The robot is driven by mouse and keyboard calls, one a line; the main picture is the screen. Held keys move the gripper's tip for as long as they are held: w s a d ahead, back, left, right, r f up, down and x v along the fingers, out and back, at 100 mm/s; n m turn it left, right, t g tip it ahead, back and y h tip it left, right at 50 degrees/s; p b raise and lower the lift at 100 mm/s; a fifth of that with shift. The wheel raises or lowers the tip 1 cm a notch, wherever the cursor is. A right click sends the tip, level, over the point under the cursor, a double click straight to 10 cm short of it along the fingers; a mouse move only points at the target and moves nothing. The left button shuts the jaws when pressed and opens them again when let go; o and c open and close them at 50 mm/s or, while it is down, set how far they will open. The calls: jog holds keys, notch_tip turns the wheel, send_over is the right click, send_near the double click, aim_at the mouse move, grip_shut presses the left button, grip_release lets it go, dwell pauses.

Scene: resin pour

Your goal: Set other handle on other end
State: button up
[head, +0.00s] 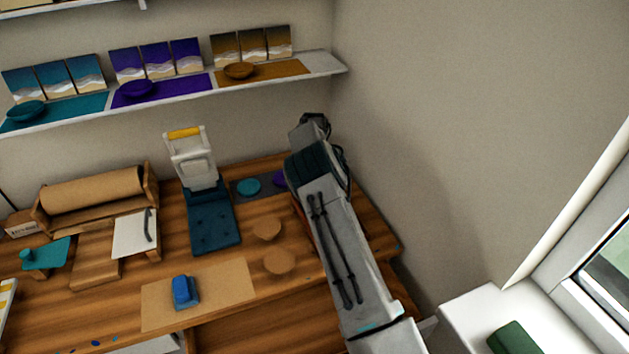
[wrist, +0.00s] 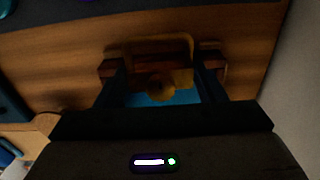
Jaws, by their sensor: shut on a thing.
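A white board (head: 130,235) lies on the left part of the bench in the head view, with one dark handle (head: 149,226) along its right end. In the head view my gripper is hidden behind my own arm. In the wrist view my gripper (wrist: 162,82) is over the right part of the bench, its two dark fingers some way apart. It is shut on a dim brown piece (wrist: 182,76); shadow hides its exact shape, and I cannot tell whether it is a handle. A light-blue patch shows between the fingers.
A blue block (head: 185,291) sits on a tan mat (head: 225,283). A paper roll (head: 92,189) stands behind the board. A wall shelf (head: 325,63) hangs above; a wall stands right.

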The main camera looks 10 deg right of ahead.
jog(key=shift+f, duration=0.1)
dwell(0.3)
jog(key=shift+f+b, duration=0.4)
jog(key=shift+s+f+b, duration=0.3)
jog(key=shift+f+b, duration=0.3)
jog(key=shift+f, duration=0.15)
dwell(1.3)
dwell(0.3)
jog(key=o, duration=1.2)
jog(key=shift+o, duration=0.3)
jog(key=shift+d, duration=0.1)
jog(key=shift+a, duration=0.25)
jog(key=shift+w+d+r+p, duration=0.15)
jog(key=shift+r+p, duration=0.95)
jog(key=shift+r, duration=1)
jog(key=shift+w+r+p, duration=0.15)
jog(key=shift+r+p, duration=0.9)
jog(key=shift+r, duration=1.05)
